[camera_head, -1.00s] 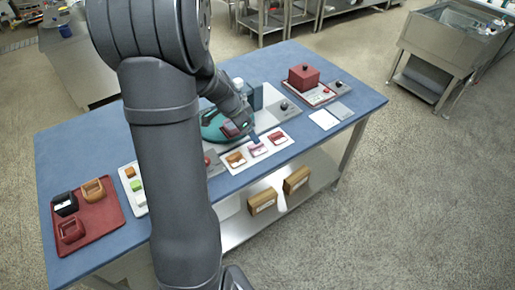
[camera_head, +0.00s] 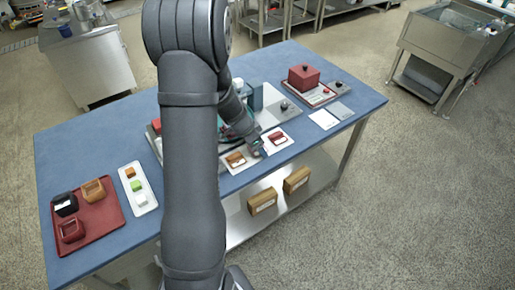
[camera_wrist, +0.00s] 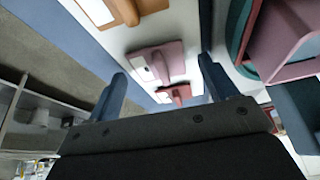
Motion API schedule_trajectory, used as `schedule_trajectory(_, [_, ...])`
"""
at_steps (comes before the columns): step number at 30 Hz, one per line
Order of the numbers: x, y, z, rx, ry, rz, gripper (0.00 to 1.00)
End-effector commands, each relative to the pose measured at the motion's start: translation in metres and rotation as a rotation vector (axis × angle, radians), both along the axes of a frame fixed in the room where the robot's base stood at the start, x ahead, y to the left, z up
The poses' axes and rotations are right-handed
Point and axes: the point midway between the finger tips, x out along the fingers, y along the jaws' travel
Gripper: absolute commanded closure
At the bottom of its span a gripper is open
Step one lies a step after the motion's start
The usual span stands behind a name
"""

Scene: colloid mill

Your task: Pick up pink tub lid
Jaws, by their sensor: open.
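The pink tub lid (camera_wrist: 168,58) shows in the wrist view as a flat pink plate with a raised handle and a white label. It lies on the white mat (camera_wrist: 195,20) between an orange-brown lid (camera_wrist: 128,10) and a red lid (camera_wrist: 176,93). My gripper (camera_wrist: 163,70) is open and empty, with its two fingers on either side of the pink lid in that view. In the head view my gripper (camera_head: 257,147) is low over the mat and hides the pink lid. I cannot tell whether the fingers touch it.
A dark red box (camera_head: 303,79) stands at the table's far right. A maroon tray (camera_head: 88,222) with several small tubs and a white tray (camera_head: 137,190) with food cubes lie at left. A pink and teal body (camera_wrist: 290,35) is close on the right in the wrist view.

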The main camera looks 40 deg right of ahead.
Motion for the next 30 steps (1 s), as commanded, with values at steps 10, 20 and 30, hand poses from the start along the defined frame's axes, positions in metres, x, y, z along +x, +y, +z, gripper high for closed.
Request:
schedule_trajectory(10, [0.000, 0.000, 0.000, 0.000, 0.000, 0.000, 0.69])
schedule_trajectory(20, [0.000, 0.000, 0.001, 0.000, 0.000, 0.000, 0.70])
schedule_trajectory(30, [0.001, 0.000, 0.027, -0.002, -0.003, 0.000, 0.70])
